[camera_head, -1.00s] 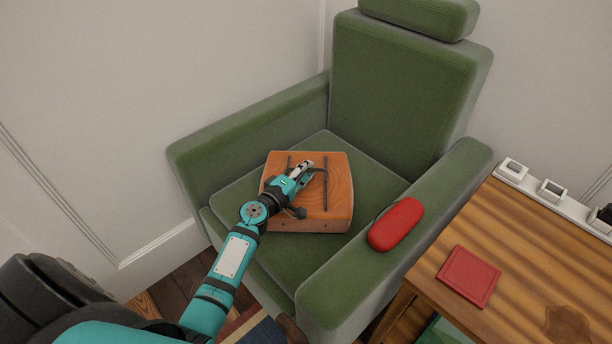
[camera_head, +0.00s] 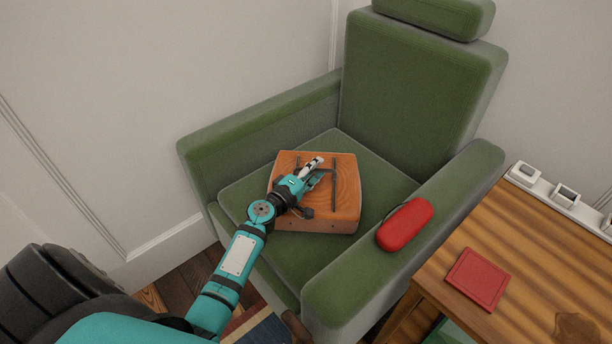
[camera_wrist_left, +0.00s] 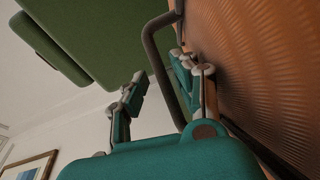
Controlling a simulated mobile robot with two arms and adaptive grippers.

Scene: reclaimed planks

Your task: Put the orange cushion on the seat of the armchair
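The orange cushion (camera_head: 345,190) is a thick square block with dark bar handles on its top. It lies flat on the seat (camera_head: 240,192) of the green armchair (camera_head: 420,85). My left gripper (camera_head: 321,168) is over the top of the cushion, by one handle. In the left wrist view the cushion (camera_wrist_left: 270,70) fills the right side. There the fingers of my left gripper (camera_wrist_left: 160,88) stand apart, with a dark handle (camera_wrist_left: 160,70) running between them. The left finger is clear of the handle. My right gripper is not in view.
A red rounded case (camera_head: 405,225) lies on the armchair's right armrest (camera_head: 345,280). A wooden table (camera_head: 540,250) stands at the right, with a red flat square (camera_head: 478,279) and a white strip of holders (camera_head: 560,195). A wall is close behind the chair.

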